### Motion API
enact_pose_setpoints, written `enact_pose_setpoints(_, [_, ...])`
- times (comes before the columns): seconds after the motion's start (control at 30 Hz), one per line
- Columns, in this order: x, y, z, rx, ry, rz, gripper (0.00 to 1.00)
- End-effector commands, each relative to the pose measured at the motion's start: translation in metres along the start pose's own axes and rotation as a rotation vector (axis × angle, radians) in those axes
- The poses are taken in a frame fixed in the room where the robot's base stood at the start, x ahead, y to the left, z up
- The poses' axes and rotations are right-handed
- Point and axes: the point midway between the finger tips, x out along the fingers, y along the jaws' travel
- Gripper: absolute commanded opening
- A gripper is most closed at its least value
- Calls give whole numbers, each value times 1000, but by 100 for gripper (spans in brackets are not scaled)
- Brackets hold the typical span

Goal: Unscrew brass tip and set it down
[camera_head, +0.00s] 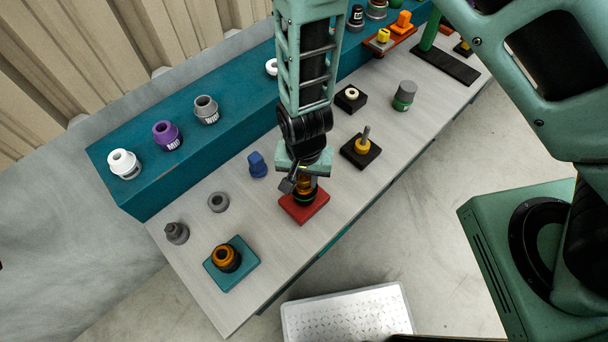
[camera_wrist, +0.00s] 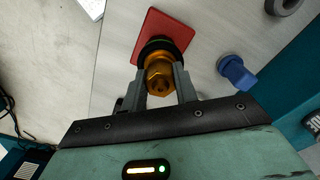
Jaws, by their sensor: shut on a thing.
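The brass tip (camera_wrist: 159,77) is a gold-coloured hex piece with a hole in its end, seen between my fingers in the wrist view. It sits over a dark ring on a red square base (camera_head: 316,211); the base also shows in the wrist view (camera_wrist: 150,28). My gripper (camera_head: 301,184) reaches down from above and is shut on the brass tip, one finger on each side. Whether the tip is still threaded to the part below cannot be told. In the head view my gripper hides most of the tip.
A blue plug (camera_head: 257,165) stands close left of my gripper. A black base with a yellow-collared post (camera_head: 361,147) is to the right. A teal base (camera_head: 240,275) holds an orange-brown ring. Grey bench surface (camera_head: 290,245) is bare in front. A white perforated tray (camera_head: 345,312) lies below the bench.

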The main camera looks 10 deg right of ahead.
Motion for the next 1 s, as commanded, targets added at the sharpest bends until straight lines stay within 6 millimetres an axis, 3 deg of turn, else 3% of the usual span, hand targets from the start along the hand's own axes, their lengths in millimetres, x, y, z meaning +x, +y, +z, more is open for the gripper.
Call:
enact_pose_setpoints(0.27, [0, 1, 0, -144, 0, 1, 16])
enact_pose_setpoints(0.5, [0, 1, 0, -161, 0, 1, 16])
enact_pose_setpoints(0.67, [0, 1, 0, -298, -1, 1, 16])
enact_pose_setpoints(0.87, [0, 1, 0, -301, -1, 1, 16])
enact_pose_setpoints(1.0, [0, 2, 0, -414, -1, 1, 16])
